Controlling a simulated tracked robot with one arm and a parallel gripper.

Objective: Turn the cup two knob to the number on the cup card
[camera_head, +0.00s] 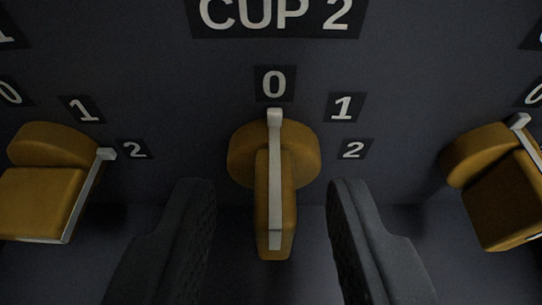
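The cup two knob (266,205) is yellow-brown with a white pointer strip. It sits in the middle under the "CUP 2" label (277,14), and its pointer is at the 0 mark (274,83). The 1 mark (343,107) and 2 mark (353,150) are to its right. My gripper (272,195) is open, with one dark finger on each side of the knob's handle and a gap on both sides. The cup card is not in view.
Another yellow-brown knob (45,195) at the left has its pointer towards its 2 mark (134,149). A third knob (497,190) is at the right, partly cut off.

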